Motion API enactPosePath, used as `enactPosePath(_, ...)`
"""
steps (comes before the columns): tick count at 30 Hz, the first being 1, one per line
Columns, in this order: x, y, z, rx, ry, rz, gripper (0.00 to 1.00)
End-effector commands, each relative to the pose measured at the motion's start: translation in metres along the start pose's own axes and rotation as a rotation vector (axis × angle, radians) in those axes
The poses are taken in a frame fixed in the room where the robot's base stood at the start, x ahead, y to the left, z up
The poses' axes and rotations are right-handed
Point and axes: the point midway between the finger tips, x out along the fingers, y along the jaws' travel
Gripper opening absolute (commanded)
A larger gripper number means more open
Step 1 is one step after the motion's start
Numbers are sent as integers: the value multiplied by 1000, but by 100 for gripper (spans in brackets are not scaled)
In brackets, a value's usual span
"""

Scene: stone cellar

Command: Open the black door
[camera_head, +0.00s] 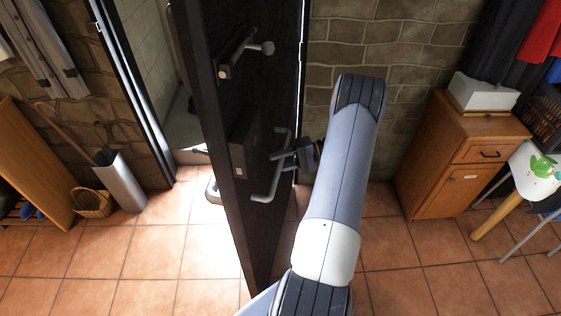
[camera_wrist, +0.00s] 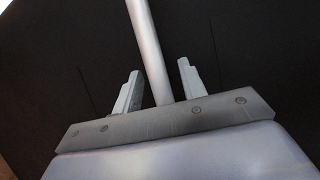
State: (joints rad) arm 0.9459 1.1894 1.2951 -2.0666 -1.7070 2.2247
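The black door (camera_head: 222,119) stands ajar, swung well out from its frame, with the lit doorway on its left. It carries a metal pull handle (camera_head: 264,190) and, higher up, a knob on a plate (camera_head: 243,58). My gripper (camera_head: 279,161) is at the pull handle on the door's right side. In the wrist view the handle's bar (camera_wrist: 149,45) runs between my two fingers (camera_wrist: 158,84). Gaps show on both sides of the bar, so the fingers are open around it. The door's dark face fills the background there.
A wooden cabinet (camera_head: 457,160) with a white box on it stands at right, beside a small painted table (camera_head: 530,172). At left are a grey umbrella bin (camera_head: 122,184), a wicker basket (camera_head: 92,203) and a wooden shelf (camera_head: 28,175). The tiled floor in front is clear.

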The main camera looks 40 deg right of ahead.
Motion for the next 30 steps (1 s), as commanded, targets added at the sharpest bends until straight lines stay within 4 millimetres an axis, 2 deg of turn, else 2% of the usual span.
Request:
enactPosePath(4,-4,1,0,-1,2,0,40)
enactPosePath(7,-15,2,-1,-1,3,0,40)
enactPosePath(15,-69,4,-1,-2,4,1,40)
enactPosePath(21,-99,2,-1,-2,2,1,40)
enactPosePath(30,-108,0,0,1,-1,0,40)
